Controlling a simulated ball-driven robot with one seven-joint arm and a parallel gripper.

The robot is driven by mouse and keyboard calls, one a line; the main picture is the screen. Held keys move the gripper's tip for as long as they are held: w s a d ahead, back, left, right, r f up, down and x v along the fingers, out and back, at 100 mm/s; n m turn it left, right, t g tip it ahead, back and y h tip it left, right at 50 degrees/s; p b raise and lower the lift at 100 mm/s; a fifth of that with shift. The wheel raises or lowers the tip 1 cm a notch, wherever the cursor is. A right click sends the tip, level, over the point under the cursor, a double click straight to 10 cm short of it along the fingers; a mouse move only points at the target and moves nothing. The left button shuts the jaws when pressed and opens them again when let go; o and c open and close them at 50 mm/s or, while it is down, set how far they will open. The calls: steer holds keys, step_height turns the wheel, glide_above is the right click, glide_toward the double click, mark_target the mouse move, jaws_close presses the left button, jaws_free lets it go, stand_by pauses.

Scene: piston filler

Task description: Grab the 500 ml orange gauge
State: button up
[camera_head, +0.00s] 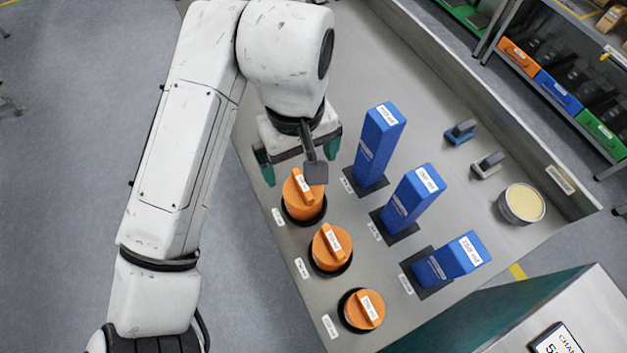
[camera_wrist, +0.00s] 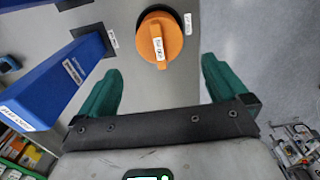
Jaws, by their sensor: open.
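Three orange gauges stand in a row on the grey bench, each a round body with a raised grip bar and a white label. The rear one (camera_head: 303,205) is nearest my gripper, the middle one (camera_head: 326,260) follows, and the front one (camera_head: 352,311) is farthest. Their label print is too small to read surely, so I cannot tell which is 500 ml. My gripper (camera_head: 298,160) is open and empty, above and just behind the rear gauge. In the wrist view, one orange gauge (camera_wrist: 175,42) lies ahead, between the lines of the green fingers (camera_wrist: 160,82), apart from them.
Three blue blocks, tall (camera_head: 375,150), medium (camera_head: 405,203) and short (camera_head: 440,265), stand right of the gauges. The tall block is close to my gripper's right. A cream-topped tin (camera_head: 521,205) and two small clamp-like items (camera_head: 461,132) sit farther right. A machine panel (camera_head: 540,310) is at front right.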

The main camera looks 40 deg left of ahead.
mark_target(302, 183)
step_height(302, 183, down, 4)
steer(key=shift+f, duration=0.25)
steer(key=shift+d+f, duration=0.15)
steer(key=shift+f, duration=2.55)
steer(key=shift+r, duration=0.1)
steer(key=c, duration=1.1)
